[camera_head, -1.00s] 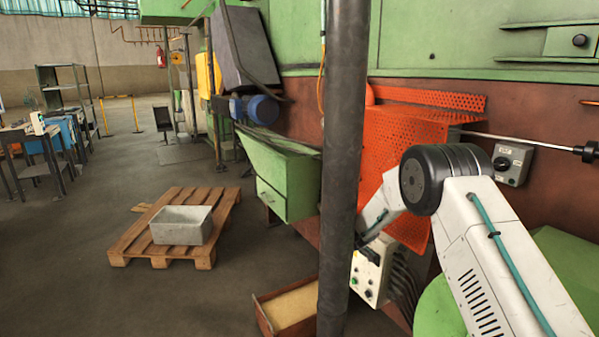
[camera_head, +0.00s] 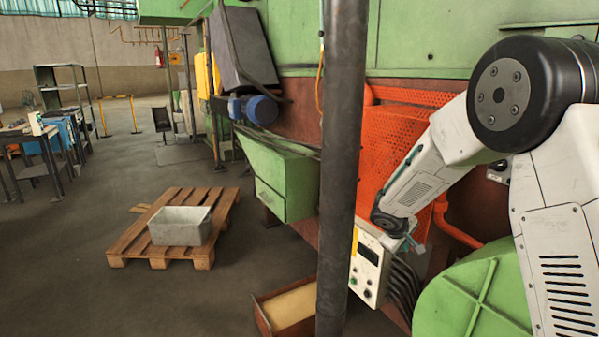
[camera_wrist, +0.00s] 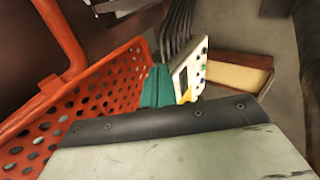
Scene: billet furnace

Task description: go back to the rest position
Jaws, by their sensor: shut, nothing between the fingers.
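My gripper (camera_wrist: 157,72) shows in the wrist view as two teal fingers close together beyond the dark edge of my wrist, shut and empty. Just past the fingertips is the white control box (camera_wrist: 191,68) with buttons. In the head view my arm is folded at a large black joint at the right, and its forearm slopes down left toward the control box (camera_head: 369,267). My wrist end is just above and right of that box, in front of the orange perforated guard (camera_head: 398,135). The fingers are hardly visible there, and I cannot tell whether they touch anything.
A dark vertical pole (camera_head: 343,170) stands left of my wrist. The orange guard (camera_wrist: 85,108) is close on the left in the wrist view. A tray with a yellowish inside (camera_head: 258,311) lies below. A pallet (camera_head: 130,243) carries a grey bin (camera_head: 180,226). Open floor lies left.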

